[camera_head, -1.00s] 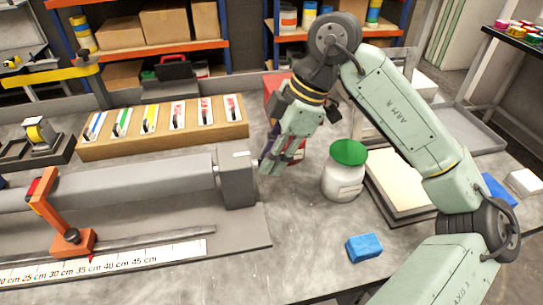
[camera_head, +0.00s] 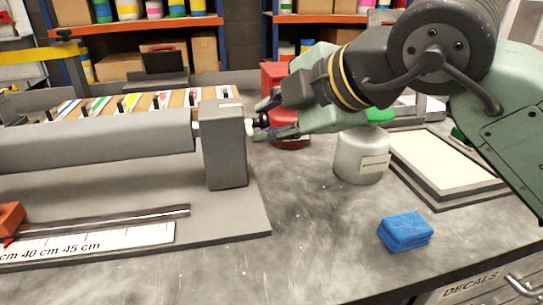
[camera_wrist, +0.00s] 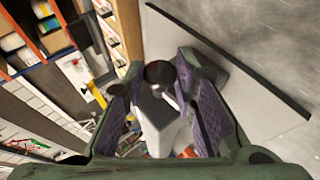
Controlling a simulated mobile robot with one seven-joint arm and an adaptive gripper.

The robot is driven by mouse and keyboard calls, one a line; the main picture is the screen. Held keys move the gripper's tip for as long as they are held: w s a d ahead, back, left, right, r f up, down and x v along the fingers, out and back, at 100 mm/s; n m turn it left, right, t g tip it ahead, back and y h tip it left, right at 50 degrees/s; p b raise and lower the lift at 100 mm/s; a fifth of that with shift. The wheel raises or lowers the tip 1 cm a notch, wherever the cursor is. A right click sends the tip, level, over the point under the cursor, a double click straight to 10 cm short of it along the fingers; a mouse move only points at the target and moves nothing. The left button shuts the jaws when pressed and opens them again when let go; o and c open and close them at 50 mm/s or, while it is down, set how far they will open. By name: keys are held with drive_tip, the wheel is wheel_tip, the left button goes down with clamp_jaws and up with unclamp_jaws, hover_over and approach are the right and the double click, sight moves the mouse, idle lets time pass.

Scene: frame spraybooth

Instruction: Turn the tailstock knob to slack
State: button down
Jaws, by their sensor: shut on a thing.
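The tailstock (camera_head: 225,155) is a grey upright block at the right end of a long grey tube (camera_head: 100,142). A small dark knob (camera_head: 261,120) sticks out from its right face on a pale stub. My gripper (camera_head: 265,120) reaches in from the right, level with the knob, with one finger above it and one below. It is shut on the knob. In the wrist view, a dark round end (camera_wrist: 160,74), likely the knob, shows between the purple-lined fingers, with a grey block beyond. The fingers partly hide the knob, and its turn angle cannot be read.
A white jar (camera_head: 360,158) with a green lid stands right of the tailstock, below my arm. A blue block (camera_head: 405,232) lies on the front bench. A cream-topped slab (camera_head: 445,158) is at right. A scale strip (camera_head: 95,243) runs along the front left.

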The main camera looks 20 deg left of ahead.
drive_tip(key=t+y+b, duration=0.1)
drive_tip(key=b, duration=0.3)
drive_tip(key=f+n+t+y+b, duration=0.1)
drive_tip(key=b, duration=0.4)
drive_tip(key=f+t+y+b, duration=0.1)
drive_tip(key=y+b, duration=0.1)
drive_tip(key=b, duration=0.3)
drive_tip(key=shift+s+d+n+t, duration=0.2)
drive_tip(key=shift+n+t, duration=0.1)
drive_tip(key=shift+t, duration=0.1)
drive_tip(key=t+y+b, duration=0.1)
drive_tip(key=b, duration=0.4)
drive_tip(key=shift+a+r+n, duration=0.1)
drive_tip(key=shift+r+n, duration=0.05)
drive_tip(key=shift+n, duration=0.25)
drive_tip(key=shift+y+b, duration=0.3)
drive_tip(key=shift+b, duration=0.05)
drive_tip(key=shift+r+b, duration=0.25)
drive_tip(key=shift+b, duration=0.1)
drive_tip(key=c, duration=1.3)
unclamp_jaws()
drive_tip(key=v, duration=1.2)
drive_tip(key=shift+f, duration=0.2)
